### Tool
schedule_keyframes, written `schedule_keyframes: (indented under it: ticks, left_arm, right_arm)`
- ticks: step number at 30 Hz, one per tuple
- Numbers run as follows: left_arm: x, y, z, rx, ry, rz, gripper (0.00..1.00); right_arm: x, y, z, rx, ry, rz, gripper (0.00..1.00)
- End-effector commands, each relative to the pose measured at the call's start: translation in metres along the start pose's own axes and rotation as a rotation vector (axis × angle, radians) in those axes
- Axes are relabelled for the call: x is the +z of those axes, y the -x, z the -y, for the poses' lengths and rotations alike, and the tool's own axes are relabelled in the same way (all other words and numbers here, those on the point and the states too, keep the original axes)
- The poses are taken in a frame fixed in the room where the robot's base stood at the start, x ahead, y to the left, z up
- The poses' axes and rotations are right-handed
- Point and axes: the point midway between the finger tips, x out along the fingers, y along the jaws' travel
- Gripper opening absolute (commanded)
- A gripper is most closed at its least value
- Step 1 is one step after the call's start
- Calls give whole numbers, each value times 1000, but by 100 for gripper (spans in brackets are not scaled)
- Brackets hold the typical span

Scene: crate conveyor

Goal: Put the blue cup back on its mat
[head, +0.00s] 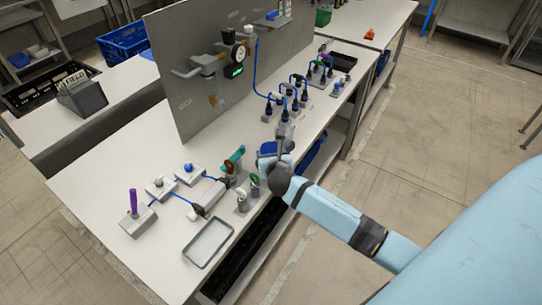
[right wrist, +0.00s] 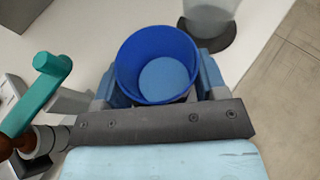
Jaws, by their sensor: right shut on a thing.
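The blue cup (right wrist: 157,62) is between the two fingers of my right gripper (right wrist: 160,85) in the right wrist view. I look down into its open, empty inside. In the head view the blue cup (head: 268,148) shows partly, behind my right gripper (head: 275,158), near the table's right edge. I cannot tell whether its base touches the table. A dark round mat (right wrist: 215,46) shows beyond the cup in the right wrist view, with a pale translucent vessel on it. I cannot make out an empty mat. My left gripper is not in view.
A teal crank handle (right wrist: 48,80) stands close left of my right gripper. Blue-cabled blocks and a purple-handled box (head: 137,222) stand on the white table. A grey tray (head: 208,242) lies near the front edge. A grey upright panel (head: 190,90) stands behind.

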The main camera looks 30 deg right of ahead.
Motion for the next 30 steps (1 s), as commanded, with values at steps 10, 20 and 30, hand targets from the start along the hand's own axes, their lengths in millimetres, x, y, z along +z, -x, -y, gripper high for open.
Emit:
schedule_keyframes:
  ticks: [10,20,30]
  left_arm:
    - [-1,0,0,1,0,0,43]
    - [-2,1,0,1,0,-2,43]
    - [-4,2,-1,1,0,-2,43]
  right_arm:
    - [-1,-1,0,0,0,0,77]
    - [1,6,0,1,0,0,77]
    - [1,74,0,2,0,0,77]
